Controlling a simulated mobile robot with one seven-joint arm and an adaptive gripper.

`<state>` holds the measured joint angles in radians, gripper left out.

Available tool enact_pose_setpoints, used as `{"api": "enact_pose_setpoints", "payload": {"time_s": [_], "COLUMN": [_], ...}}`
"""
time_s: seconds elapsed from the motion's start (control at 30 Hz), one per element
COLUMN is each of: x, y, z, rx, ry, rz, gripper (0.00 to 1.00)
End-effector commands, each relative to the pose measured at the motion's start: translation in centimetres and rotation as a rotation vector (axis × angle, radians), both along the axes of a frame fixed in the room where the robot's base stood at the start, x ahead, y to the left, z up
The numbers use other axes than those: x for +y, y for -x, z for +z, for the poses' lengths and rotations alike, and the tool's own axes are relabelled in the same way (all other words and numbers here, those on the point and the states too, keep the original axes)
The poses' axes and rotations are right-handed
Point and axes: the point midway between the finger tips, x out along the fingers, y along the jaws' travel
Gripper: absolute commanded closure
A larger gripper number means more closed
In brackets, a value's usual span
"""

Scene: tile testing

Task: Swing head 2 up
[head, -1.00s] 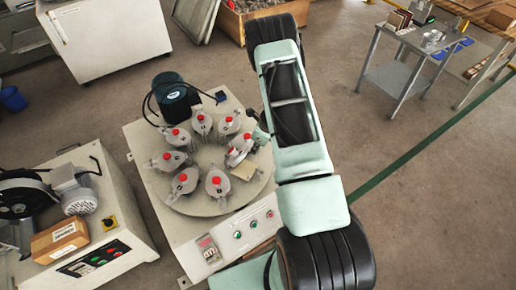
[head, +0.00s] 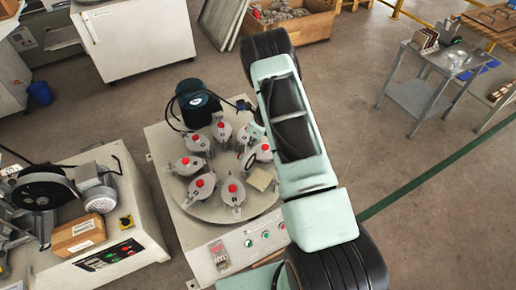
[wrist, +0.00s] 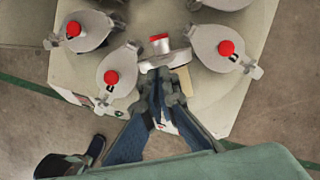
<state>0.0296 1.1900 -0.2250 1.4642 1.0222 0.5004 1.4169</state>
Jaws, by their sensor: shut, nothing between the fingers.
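A round grey turntable (head: 215,210) on a machine carries several grey disc-shaped heads with red knobs; I see no numbers, so I cannot tell which is head 2. One head (head: 257,156) at the turntable's right side is tilted, unlike its flat neighbours. It also shows in the wrist view (wrist: 172,58), edge-on, its red knob to the upper left. My gripper (wrist: 160,80) is shut and empty, its tips right by the lower edge of this head; I cannot tell whether they touch. In the head view the gripper is mostly hidden by my arm.
A flat beige block (head: 262,179) lies on the turntable near the tilted head. A dark motor (head: 198,103) stands at the back of the machine. A second machine (head: 110,215) is at left, a metal trolley (head: 418,98) at right.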

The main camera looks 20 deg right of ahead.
Motion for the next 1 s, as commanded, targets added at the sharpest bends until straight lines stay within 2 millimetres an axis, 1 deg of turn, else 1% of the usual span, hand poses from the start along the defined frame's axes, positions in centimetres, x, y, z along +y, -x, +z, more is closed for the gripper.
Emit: {"api": "enact_pose_setpoints", "payload": {"time_s": [0.03, 0.2, 0.4, 1.0], "x": [0.4, 1.3, 2.0, 2.6], "y": [-0.4, -1.5, -2.3, -3.0], "z": [0.0, 0.2, 0.3, 0.4], "rx": [-0.001, -0.001, 0.000, -0.002], "ry": [0.001, 0.001, 0.000, 0.000], "rz": [0.003, 0.002, 0.002, 0.001], "gripper": [1.00, 1.00, 1.00, 1.00]}}
